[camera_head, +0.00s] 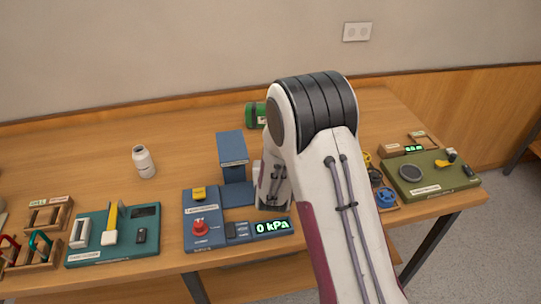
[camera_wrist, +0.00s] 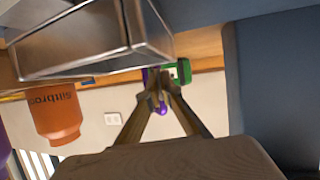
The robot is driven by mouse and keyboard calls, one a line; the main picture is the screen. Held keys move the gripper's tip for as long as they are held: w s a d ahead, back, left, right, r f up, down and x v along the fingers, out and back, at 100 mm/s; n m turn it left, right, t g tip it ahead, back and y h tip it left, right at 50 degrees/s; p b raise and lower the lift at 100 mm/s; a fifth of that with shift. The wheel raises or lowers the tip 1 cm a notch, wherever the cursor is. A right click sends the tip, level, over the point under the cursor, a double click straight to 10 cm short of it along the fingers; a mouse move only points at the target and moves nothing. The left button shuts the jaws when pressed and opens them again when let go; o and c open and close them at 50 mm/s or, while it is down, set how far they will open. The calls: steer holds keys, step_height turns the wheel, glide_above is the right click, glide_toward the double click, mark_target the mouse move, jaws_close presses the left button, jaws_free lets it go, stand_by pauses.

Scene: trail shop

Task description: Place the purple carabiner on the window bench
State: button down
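The purple carabiner (camera_wrist: 162,108) shows in the wrist view between the fingertips of my gripper (camera_wrist: 160,88). The two fingers slant in to it from both sides and look shut on it. The fingers partly cover it, so its full outline is hidden. In the head view my own arm hides the gripper and the carabiner. The arm's end is low behind the blue pressure device (camera_head: 205,240). I cannot make out a window bench in either view.
The blue device's upright (camera_wrist: 280,80) is close on the right in the wrist view; a metal box-like part (camera_wrist: 95,40) and an orange bottle (camera_wrist: 57,118) are left.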

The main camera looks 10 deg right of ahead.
steer(key=shift+f, duration=0.2)
stand_by(0.3)
steer(key=c, duration=2.3)
jaws_free()
steer(key=shift+r, duration=0.2)
steer(key=shift+v, duration=6.05)
steer(key=shift+r, duration=0.2)
